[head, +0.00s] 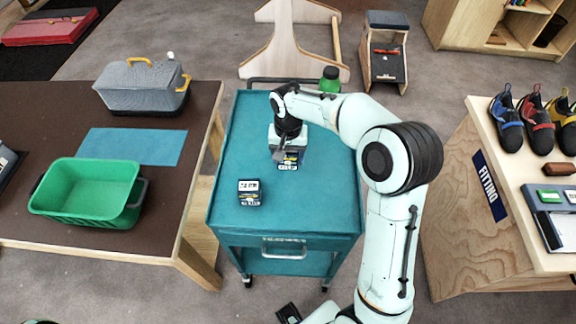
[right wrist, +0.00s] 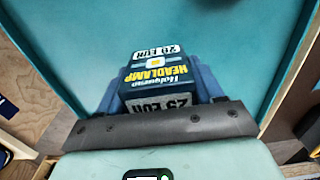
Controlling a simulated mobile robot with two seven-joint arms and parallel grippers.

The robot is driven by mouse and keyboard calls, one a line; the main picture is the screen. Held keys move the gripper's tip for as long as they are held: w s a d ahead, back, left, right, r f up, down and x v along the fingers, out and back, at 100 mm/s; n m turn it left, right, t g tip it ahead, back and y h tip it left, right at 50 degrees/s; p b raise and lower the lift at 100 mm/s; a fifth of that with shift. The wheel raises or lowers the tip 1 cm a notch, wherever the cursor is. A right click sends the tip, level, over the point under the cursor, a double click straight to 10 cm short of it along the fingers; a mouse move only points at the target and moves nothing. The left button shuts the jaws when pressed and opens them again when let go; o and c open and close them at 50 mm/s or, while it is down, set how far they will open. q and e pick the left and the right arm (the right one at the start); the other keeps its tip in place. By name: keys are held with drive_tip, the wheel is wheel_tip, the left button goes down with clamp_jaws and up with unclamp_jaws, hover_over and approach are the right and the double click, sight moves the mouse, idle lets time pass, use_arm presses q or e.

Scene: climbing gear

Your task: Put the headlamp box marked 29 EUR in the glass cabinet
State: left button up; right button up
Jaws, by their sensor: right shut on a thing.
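My right gripper (head: 287,146) reaches down over the teal cart and is shut on a dark headlamp box (head: 291,163). In the right wrist view the held headlamp box (right wrist: 156,78) shows yellow HEADLAMP lettering and white price labels. I cannot tell whether this box touches the cart top. A second dark box (head: 249,192) with a white label stands nearer on the cart, its price too small to read. No glass cabinet shows.
A brown table (head: 90,235) at left holds a green basket (head: 85,205) and a grey case (head: 140,85). A shoe-fitting counter (head: 545,225) stands at right.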

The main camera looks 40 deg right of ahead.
sight(288, 174)
wheel_tip(288, 174, down, 5)
drive_tip(key=shift+f, duration=0.1)
idle(0.3)
drive_tip(key=o, duration=1.1)
drive_tip(key=shift+f, duration=0.1)
